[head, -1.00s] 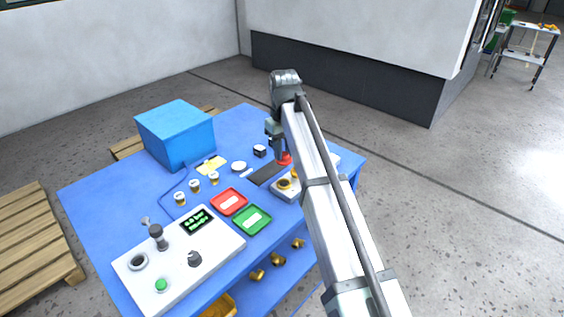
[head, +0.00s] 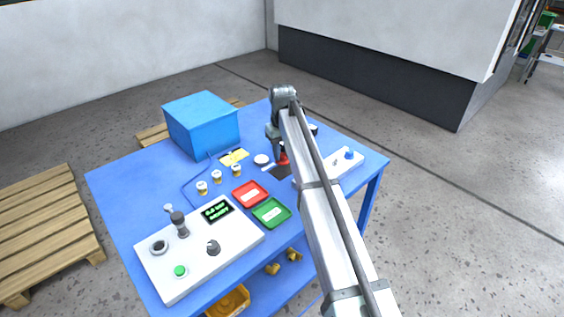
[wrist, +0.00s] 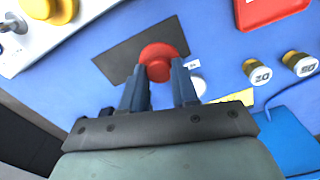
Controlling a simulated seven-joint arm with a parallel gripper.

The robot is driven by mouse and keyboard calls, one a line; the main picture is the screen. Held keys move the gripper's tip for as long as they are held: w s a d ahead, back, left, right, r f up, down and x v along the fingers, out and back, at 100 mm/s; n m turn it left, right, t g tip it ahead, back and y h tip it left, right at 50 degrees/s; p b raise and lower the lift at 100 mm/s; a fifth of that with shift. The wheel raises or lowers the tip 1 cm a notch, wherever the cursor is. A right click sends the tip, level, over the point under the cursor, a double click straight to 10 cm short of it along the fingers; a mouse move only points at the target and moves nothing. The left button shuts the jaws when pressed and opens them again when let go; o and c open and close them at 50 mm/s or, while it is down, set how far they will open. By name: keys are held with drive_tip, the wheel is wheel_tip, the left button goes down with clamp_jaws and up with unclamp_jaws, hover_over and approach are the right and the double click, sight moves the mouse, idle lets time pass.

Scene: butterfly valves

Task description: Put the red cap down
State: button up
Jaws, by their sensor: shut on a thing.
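The red cap (wrist: 160,58) is round and sits between the two fingers of my gripper (wrist: 158,68) in the wrist view. My gripper is shut on it. In the head view the cap (head: 284,159) shows just below my gripper (head: 281,146), partly hidden by the arm. The mat also shows below the cap in the head view (head: 279,173). I cannot tell whether the cap touches the mat.
A white disc (head: 261,160), small yellow-and-white cylinders (head: 217,177), a red tray (head: 250,193) and a green tray (head: 271,212) lie left of the arm. A blue box (head: 201,124) stands behind. A white panel with a blue knob (head: 349,155) is at the right.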

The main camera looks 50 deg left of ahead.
sight(282, 154)
drive_tip(key=shift+f, duration=2.15)
drive_tip(key=shift+f, duration=0.1)
drive_tip(key=o, duration=1)
wheel_tip(282, 154, up, 12)
drive_tip(key=shift+r, duration=0.15)
